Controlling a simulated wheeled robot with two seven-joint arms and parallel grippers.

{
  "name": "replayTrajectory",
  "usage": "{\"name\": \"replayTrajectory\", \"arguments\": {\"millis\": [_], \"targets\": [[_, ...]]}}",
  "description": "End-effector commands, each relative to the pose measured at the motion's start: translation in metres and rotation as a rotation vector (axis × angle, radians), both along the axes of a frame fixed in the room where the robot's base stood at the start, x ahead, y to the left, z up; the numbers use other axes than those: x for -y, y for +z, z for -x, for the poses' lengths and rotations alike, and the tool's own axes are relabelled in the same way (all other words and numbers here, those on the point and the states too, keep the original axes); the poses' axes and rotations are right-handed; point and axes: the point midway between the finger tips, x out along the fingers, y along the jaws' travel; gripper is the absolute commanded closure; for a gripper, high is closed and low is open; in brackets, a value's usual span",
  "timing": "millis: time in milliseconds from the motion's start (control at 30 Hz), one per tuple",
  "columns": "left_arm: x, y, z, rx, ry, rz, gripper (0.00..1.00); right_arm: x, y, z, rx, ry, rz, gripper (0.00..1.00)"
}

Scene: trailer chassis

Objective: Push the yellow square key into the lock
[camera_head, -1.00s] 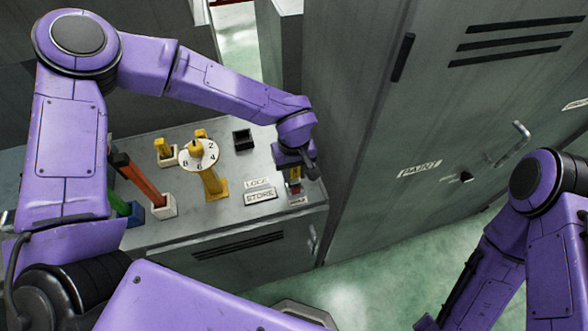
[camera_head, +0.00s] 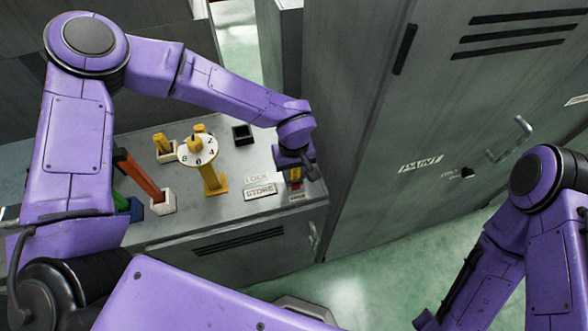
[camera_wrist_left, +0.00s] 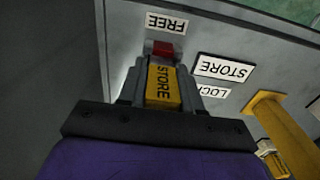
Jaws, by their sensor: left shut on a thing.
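The yellow square key (camera_wrist_left: 163,85), marked STORE, sits between the fingers of my left gripper (camera_wrist_left: 160,90) in the left wrist view. My left gripper (camera_head: 296,170) is shut on it, pointing down over the right end of the grey bench top in the head view. Only a bit of yellow and red shows under the fingers there. A small red block (camera_wrist_left: 162,48) lies just beyond the key, beside the FREE label (camera_wrist_left: 167,22). The lock opening is hidden by the gripper, so I cannot tell how deep the key sits. My right gripper is out of view.
LOCK and STORE plates (camera_head: 260,190) lie left of the gripper. A numbered white dial (camera_head: 198,150) on a yellow post, a black square socket (camera_head: 242,135) and an orange-red lever (camera_head: 140,176) stand further left. A tall grey PAINT cabinet (camera_head: 375,120) rises close on the right.

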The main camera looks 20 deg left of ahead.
Motion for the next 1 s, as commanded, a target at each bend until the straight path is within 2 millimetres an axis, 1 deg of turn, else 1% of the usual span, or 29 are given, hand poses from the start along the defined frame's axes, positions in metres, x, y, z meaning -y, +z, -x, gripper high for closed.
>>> {"name": "replayTrajectory", "arguments": {"millis": [33, 67, 100, 133, 367, 467, 567, 800, 900, 1000], "targets": [[0.0, -0.002, 0.0, 0.0, 0.0, 0.0, 1.0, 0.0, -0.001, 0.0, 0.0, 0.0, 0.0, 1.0], [0.0, -0.001, 0.0, 0.0, 0.0, 0.0, 0.56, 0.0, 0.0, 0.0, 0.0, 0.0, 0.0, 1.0], [0.0, -0.001, 0.0, 0.0, 0.0, 0.0, 0.43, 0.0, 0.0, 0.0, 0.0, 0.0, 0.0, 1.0], [0.0, -0.001, 0.0, 0.0, 0.0, 0.0, 0.36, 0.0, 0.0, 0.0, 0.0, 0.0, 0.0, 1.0], [0.0, -0.001, 0.0, -0.001, 0.0, 0.0, 0.36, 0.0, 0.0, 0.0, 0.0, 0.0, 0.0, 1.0], [0.0, 0.003, 0.0, 0.0, 0.002, 0.0, 0.36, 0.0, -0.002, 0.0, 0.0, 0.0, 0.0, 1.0], [0.0, 0.018, -0.001, 0.003, 0.002, 0.001, 0.36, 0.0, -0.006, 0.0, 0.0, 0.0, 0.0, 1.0], [0.0, 0.075, -0.001, 0.003, 0.002, 0.001, 0.36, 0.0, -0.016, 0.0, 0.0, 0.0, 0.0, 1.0], [0.0, 0.092, -0.001, 0.003, 0.001, 0.001, 0.36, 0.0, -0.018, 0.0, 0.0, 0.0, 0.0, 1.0], [0.0, 0.102, 0.0, 0.001, 0.0, 0.001, 0.36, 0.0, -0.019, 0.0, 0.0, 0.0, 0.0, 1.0]]}}
